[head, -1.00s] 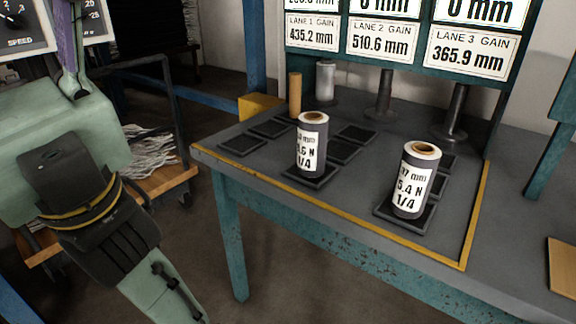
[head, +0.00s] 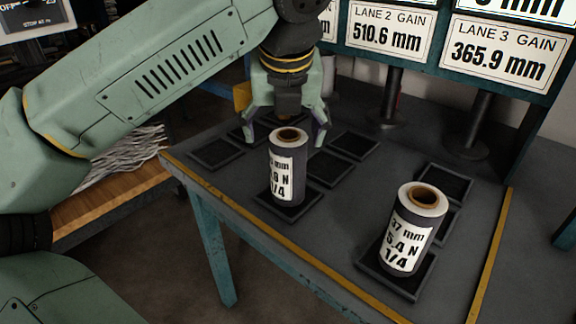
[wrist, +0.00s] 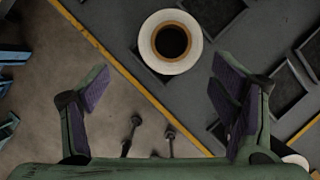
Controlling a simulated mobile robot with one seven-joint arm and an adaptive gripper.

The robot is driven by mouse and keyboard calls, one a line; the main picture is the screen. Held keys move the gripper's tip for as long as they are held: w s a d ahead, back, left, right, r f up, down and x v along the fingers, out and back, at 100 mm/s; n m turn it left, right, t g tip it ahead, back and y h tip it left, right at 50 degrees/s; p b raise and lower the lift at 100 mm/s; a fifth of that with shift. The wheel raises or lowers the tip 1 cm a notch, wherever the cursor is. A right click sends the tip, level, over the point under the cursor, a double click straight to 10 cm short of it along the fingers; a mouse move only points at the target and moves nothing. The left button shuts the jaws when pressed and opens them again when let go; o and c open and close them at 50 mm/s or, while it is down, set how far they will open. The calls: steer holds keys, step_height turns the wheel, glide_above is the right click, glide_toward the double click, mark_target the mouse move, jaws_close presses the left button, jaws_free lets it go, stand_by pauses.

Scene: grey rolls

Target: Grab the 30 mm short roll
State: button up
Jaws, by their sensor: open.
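Two short grey rolls with white labels stand upright on black square pads. The left roll (head: 288,175) has its mm figure cut off by its curve, so I cannot confirm 30. The right roll (head: 412,232) reads 37 mm. My gripper (head: 284,142) is open and empty, pointing down near the left roll's top. In the wrist view, a roll's white top with a dark core hole (wrist: 171,41) lies beyond the open fingertips (wrist: 163,68), roughly centred between them and apart from both. I cannot tell the height gap.
The dark table (head: 330,235) has a yellow front edge. Several empty black pads (head: 352,145) lie behind the rolls. Dark posts (head: 392,98) and a sign board (head: 505,52) stand at the back. A wooden shelf with white strips (head: 125,158) is at the left.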

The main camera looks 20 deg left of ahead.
mark_target(284, 147)
steer(key=x, duration=0.4)
steer(key=shift+d, duration=0.1)
steer(key=shift+d+p+x, duration=0.15)
steer(key=shift+p+x, duration=0.1)
steer(key=shift+x, duration=0.7)
steer(key=shift+d+p+x, duration=0.2)
steer(key=shift+p+x, duration=0.1)
steer(key=shift+x, duration=0.7)
steer(key=shift+d+p+x, duration=0.15)
steer(key=shift+p+x, duration=0.1)
steer(key=shift+x, duration=0.7)
steer(key=shift+w, duration=0.15)
steer(key=shift+c, duration=0.5)
steer(key=c, duration=1.2)
steer(key=shift+c, duration=0.2)
